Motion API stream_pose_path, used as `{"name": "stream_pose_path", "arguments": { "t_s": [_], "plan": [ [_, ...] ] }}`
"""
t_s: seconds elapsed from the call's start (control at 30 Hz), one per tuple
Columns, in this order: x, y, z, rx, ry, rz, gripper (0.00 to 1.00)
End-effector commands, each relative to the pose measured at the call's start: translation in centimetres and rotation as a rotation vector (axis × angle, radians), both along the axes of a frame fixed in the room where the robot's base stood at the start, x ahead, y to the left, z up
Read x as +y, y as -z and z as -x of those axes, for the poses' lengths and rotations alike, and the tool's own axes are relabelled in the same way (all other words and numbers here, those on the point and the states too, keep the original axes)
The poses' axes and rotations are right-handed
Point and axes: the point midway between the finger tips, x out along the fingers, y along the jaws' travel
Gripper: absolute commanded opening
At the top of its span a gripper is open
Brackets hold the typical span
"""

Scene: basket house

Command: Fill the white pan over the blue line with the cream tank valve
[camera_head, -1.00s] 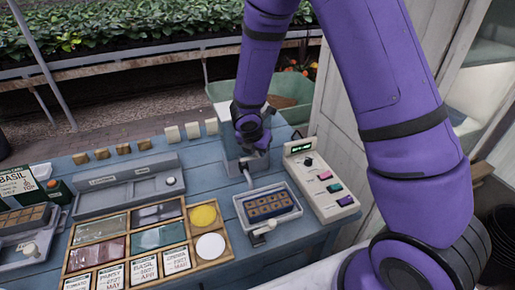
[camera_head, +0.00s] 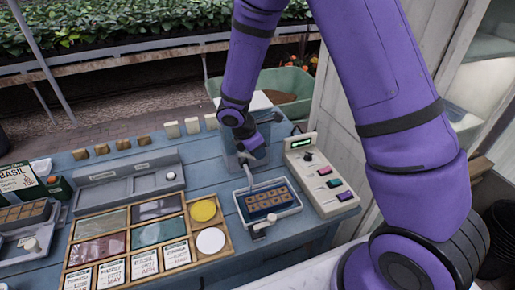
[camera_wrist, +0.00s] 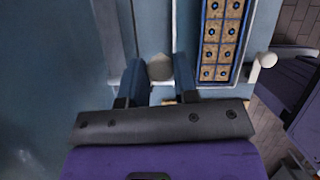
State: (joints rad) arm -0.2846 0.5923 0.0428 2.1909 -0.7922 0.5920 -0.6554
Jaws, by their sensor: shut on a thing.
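The white pan (camera_head: 287,213) sits on the blue table and holds a blue tray of brown cells (camera_head: 268,200). The tray also shows in the wrist view (camera_wrist: 222,40). A clear bluish tank (camera_head: 231,160) stands behind the pan, with a grey spout (camera_head: 250,178) reaching down toward it. My gripper (camera_head: 254,153) is at the tank's front, above the spout. In the wrist view its fingers (camera_wrist: 160,80) are shut on the cream tank valve (camera_wrist: 160,67). My gripper hides most of the valve in the head view. I cannot make out the blue line or the water level.
A cream control box (camera_head: 320,178) with coloured buttons stands right of the pan. A wooden frame with coloured panels and seed packets (camera_head: 145,240) lies to the left. Small cream and brown blocks line the back edge. A green tub (camera_head: 285,88) stands behind the table.

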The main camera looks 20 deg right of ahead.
Motion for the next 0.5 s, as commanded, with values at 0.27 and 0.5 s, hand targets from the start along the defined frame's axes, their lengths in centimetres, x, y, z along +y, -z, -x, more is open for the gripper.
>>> {"name": "stream_pose_path", "arguments": {
  "t_s": [0.27,0.5],
  "plan": [
    [0.19,-0.01,0.14,0.0,0.042,0.0,0.04],
    [0.19,-0.01,0.14,-0.001,0.044,0.0,0.04]
  ]
}}
